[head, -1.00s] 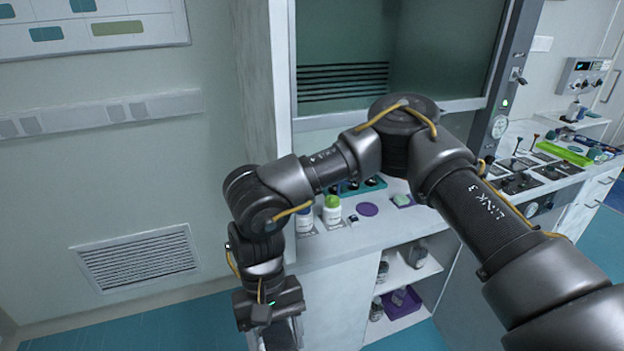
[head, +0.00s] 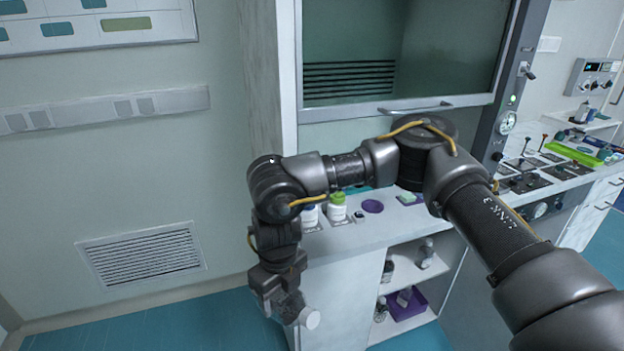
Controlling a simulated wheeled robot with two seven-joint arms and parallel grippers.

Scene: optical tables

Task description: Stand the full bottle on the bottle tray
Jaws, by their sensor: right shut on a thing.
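My right gripper (head: 289,304) hangs at the lower middle of the head view, in front of the white cabinet's left end. It is shut on a pale, round-ended thing (head: 311,318), which looks like a tilted bottle. Its label and fill cannot be made out. On the bench stand a white bottle with a green cap (head: 337,208) and, left of it, another white bottle (head: 309,215) partly hidden by my arm. A purple tray (head: 416,309) with a bottle in it sits on the cabinet's lower shelf. I cannot tell whether it is the bottle tray. My left gripper is out of view.
Other bottles (head: 426,253) stand on the open cabinet's upper shelf (head: 410,269). A purple disc (head: 372,206) lies on the bench under the raised hood sash (head: 400,107). My right arm crosses in front of the bench. The blue floor (head: 215,315) at left is clear.

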